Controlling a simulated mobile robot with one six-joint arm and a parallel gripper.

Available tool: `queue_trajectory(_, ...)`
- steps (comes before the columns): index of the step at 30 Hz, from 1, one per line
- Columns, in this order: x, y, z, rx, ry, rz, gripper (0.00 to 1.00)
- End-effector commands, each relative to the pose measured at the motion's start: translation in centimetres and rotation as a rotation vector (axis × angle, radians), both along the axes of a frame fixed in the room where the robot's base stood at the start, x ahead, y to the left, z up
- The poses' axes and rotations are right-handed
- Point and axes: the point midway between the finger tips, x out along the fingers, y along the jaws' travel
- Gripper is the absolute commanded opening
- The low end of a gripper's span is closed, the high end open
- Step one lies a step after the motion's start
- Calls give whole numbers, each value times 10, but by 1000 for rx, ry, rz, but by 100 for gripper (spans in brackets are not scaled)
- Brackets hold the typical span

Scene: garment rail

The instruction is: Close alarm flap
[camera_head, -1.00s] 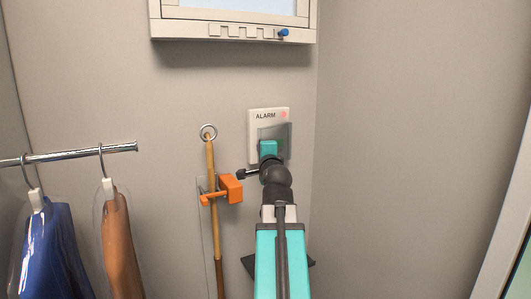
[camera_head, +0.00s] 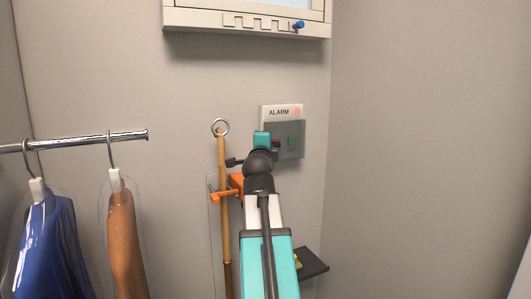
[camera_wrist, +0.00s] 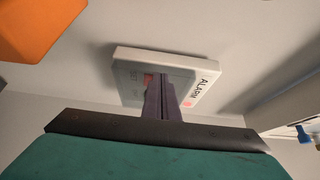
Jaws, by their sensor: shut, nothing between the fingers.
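The white alarm box (camera_head: 282,111) is on the back wall, with the word ALARM and a red light at its top. Its grey see-through flap (camera_head: 297,151) lies over the lower face and looks flat against it, with a green patch showing through. My gripper (camera_head: 262,139) is in front of the flap's left side; its fingertips are hidden in the head view. In the wrist view the shut, empty fingers (camera_wrist: 161,88) reach to the face of the alarm box (camera_wrist: 190,68), beside a small red part. I cannot tell whether they touch the flap (camera_wrist: 133,76).
A wooden pole (camera_head: 222,160) in an orange holder (camera_head: 222,195) stands close left of my arm. A rail (camera_head: 90,140) with blue and brown garments is farther left. A dark shelf (camera_head: 313,264) is below right. A framed panel with a blue knob (camera_head: 298,25) is above.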

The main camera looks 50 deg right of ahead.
Motion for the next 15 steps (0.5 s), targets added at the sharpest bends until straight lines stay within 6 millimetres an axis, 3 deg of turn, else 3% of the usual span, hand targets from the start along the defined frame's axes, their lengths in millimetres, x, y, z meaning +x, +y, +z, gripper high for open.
queue_trajectory(15, 7, -5, 0, 0, 0, -77, 0)
